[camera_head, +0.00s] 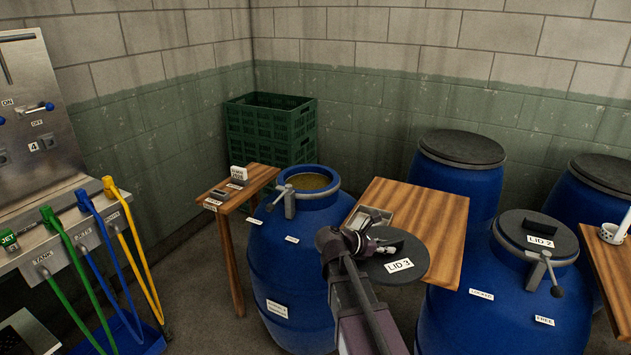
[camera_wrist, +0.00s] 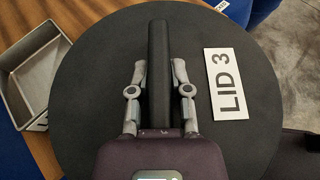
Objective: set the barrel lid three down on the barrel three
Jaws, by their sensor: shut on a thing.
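Lid three (camera_head: 416,252) is a dark round disc with a white "LID 3" label and a raised bar handle; it fills much of the wrist view (camera_wrist: 90,90). My gripper (camera_head: 378,246) is shut on the lid's bar handle (camera_wrist: 158,50), with one finger on each side. The lid overlaps the wooden table's front edge in the head view; its underside is hidden. An open blue barrel (camera_head: 280,258), which I take as barrel three, stands left of the lid. Brownish contents (camera_head: 310,182) show in its mouth, and a grey clamp lever (camera_head: 289,200) sits on its rim.
A wooden table (camera_head: 432,205) with a metal tray (camera_head: 376,218) stands right of the open barrel. A blue barrel with lid two (camera_head: 540,232) stands further right. Behind are two more lidded barrels. A small side table (camera_head: 262,176) and green crates (camera_head: 270,125) stand left and behind.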

